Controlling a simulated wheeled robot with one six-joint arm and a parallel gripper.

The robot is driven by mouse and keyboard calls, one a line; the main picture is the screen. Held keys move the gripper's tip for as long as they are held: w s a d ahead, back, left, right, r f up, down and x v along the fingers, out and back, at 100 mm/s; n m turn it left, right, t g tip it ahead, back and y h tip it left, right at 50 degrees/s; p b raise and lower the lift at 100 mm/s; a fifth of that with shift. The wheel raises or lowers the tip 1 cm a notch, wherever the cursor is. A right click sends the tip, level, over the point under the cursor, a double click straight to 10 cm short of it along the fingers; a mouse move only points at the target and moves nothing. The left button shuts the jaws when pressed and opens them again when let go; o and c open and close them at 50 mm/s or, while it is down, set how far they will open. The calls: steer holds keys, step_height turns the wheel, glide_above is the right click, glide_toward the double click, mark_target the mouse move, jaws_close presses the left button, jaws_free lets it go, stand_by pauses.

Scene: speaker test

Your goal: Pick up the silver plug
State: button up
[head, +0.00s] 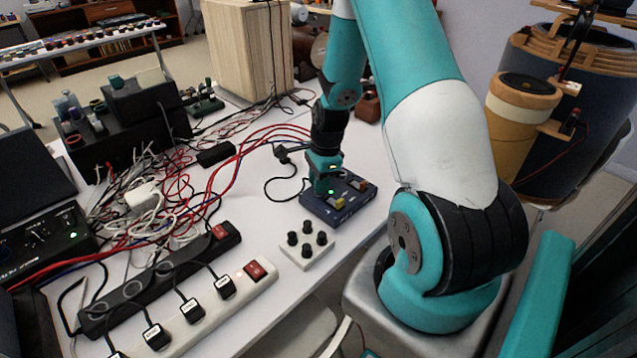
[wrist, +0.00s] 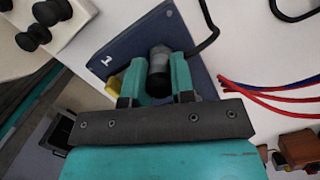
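The silver plug (wrist: 159,58), silver with a dark body, stands at the blue box (wrist: 115,52) marked "1" in the wrist view. My gripper (wrist: 159,80) has its two teal fingers on either side of the plug, with no clear gap between them and it. In the head view my gripper (head: 322,185) is low over the blue box (head: 345,212). The plug cannot be made out there. I cannot tell whether the plug is seated in the box or lifted slightly.
A white block with black knobs (head: 305,258) stands in front of the box. Red cables (head: 270,135) and a black cable with a plug (head: 284,153) lie behind and left. Power strips (head: 215,315) fill the front left. The table's right edge is close.

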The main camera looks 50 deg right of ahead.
jaws_close()
step_height(320, 180, up, 28)
steer(key=p, duration=0.1)
stand_by(0.3)
steer(key=shift+r, duration=0.15)
step_height(320, 180, up, 4)
steer(key=p, duration=0.5)
steer(key=shift+f, duration=0.2)
